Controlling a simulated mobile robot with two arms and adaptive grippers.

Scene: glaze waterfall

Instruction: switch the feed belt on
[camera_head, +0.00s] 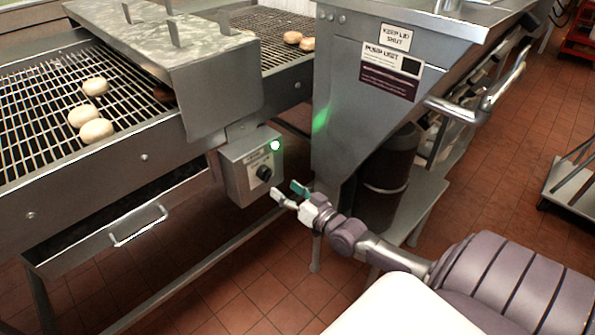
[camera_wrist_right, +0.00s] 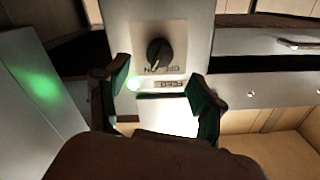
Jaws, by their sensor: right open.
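The grey control box (camera_head: 250,166) hangs at the side of the belt frame, with a black rotary knob (camera_head: 264,173) and a lit green lamp (camera_head: 275,145). In the right wrist view the knob (camera_wrist_right: 159,53) shows beyond the fingertips, its pointer slanting down-left towards upside-down lettering. The green lamp (camera_wrist_right: 133,84) glows beside the left finger there. My right gripper (camera_head: 287,190) is open and empty, just to the lower right of the knob and apart from it. Its two green-padded fingers (camera_wrist_right: 160,85) are spread in the wrist view. My left gripper is not in view.
The wire-mesh belt (camera_head: 40,110) carries several round buns under a metal hood (camera_head: 190,70). A steel hopper (camera_head: 345,120) with signs stands right of the box. A drawer handle (camera_head: 139,226) juts out at the left. The tiled floor in front is open.

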